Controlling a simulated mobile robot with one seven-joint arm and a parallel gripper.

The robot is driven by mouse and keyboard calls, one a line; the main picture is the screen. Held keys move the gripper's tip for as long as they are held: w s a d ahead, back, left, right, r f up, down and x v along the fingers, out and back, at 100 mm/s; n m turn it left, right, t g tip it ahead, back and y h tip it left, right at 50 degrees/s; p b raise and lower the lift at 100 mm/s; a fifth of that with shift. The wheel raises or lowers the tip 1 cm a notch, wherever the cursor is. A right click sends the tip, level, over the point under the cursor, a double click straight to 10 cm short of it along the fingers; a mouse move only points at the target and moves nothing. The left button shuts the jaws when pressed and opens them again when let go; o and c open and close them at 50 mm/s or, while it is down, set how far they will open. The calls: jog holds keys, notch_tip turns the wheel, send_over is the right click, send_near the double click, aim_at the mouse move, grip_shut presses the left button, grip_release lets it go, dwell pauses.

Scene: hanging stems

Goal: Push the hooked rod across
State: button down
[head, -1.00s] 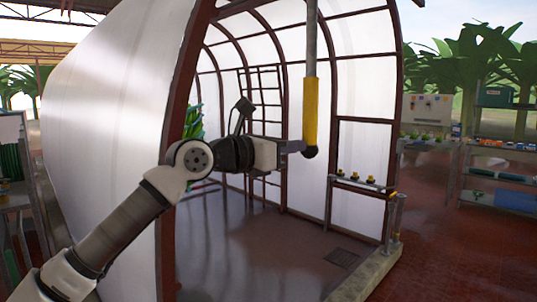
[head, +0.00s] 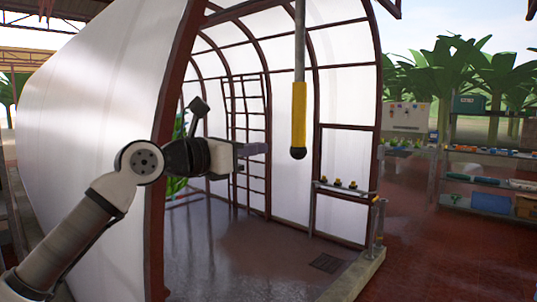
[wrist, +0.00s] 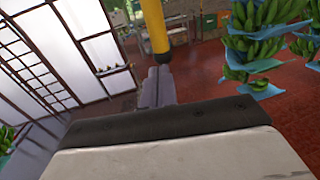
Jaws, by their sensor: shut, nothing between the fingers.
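A hanging rod (head: 299,115) has a grey upper shaft, a yellow lower sleeve and a round black end. No hook shows on the part in view, and its top is out of frame. My gripper (head: 262,148) is shut and empty, left of the sleeve's lower end with a small gap in the head view. In the wrist view, the yellow sleeve (wrist: 153,25) hangs just beyond the tips of my gripper (wrist: 158,75). Whether they touch cannot be told from that view.
A tunnel with white panels and dark red ribs (head: 168,120) stands around and behind my arm. A low stand (head: 345,187) is behind the rod to the right. Green bunches with blue sheets (wrist: 262,50) hang at right in the wrist view. Shelves (head: 490,180) stand far right.

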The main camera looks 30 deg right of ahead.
jog(key=a+b, duration=0.1)
jog(key=a, duration=0.5)
jog(key=shift+s+a+f+b, duration=0.25)
jog(key=shift+s+a+b, duration=0.05)
jog(key=shift+s+b, duration=0.1)
